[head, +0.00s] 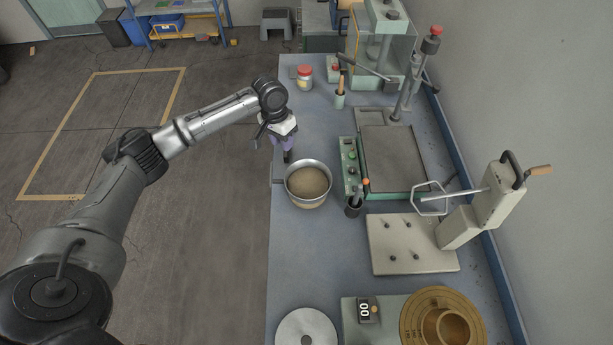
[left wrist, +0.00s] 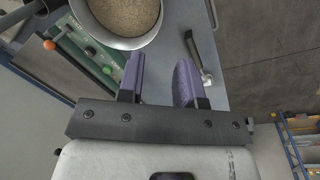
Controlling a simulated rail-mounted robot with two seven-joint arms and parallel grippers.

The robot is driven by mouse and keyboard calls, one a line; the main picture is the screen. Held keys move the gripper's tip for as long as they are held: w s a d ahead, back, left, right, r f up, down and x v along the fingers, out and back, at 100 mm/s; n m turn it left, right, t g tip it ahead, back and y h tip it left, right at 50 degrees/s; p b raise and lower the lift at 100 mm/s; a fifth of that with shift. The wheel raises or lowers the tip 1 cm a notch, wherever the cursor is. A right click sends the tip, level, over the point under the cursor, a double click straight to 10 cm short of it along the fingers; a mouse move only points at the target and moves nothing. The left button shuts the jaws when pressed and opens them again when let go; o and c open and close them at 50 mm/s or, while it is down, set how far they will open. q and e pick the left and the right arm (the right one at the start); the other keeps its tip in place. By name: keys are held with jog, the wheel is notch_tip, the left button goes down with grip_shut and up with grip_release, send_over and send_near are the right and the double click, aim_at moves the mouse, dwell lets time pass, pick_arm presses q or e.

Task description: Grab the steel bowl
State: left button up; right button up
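The steel bowl (head: 329,179) stands upright on the bench, filled with a tan grainy material. A short grey handle-like piece juts from its left side. In the left wrist view the bowl (left wrist: 157,37) is at the top, partly cut off. My left gripper (head: 277,147) is just beyond the bowl, toward the far left of its rim. In the left wrist view the gripper (left wrist: 159,62) has its two purple fingers apart with nothing between them. It appears apart from the bowl. My right gripper is in neither view.
A dark-handled tool (left wrist: 193,48) lies beside the fingers. A red-lidded jar (head: 305,82) is farther back. The blue bench (head: 300,255) is clear in front of the bowl.

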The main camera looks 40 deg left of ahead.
pick_arm(q)
notch_tip(320, 180, down, 2)
jog(key=b, duration=0.1)
send_over(290, 168)
notch_tip(290, 168, down, 5)
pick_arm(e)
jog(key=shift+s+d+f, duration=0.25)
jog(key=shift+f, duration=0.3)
pick_arm(q)
jog(key=shift+s+a+f, duration=0.1)
jog(key=shift+a+f, duration=0.05)
jog(key=shift+f, duration=0.35)
jog(key=shift+s+a+f, duration=0.1)
jog(key=shift+f, duration=0.4)
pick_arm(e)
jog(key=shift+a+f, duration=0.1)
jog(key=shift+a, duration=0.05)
pick_arm(q)
jog(key=shift+w+d+f+b, duration=0.15)
jog(key=shift+f+b, duration=0.1)
jog(key=shift+f, duration=0.95)
jog(key=shift+w+d+f+b, duration=0.1)
jog(key=shift+f+b, duration=0.15)
jog(key=shift+f, duration=0.9)
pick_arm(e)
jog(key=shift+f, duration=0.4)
pick_arm(q)
jog(key=shift+c, duration=0.3)
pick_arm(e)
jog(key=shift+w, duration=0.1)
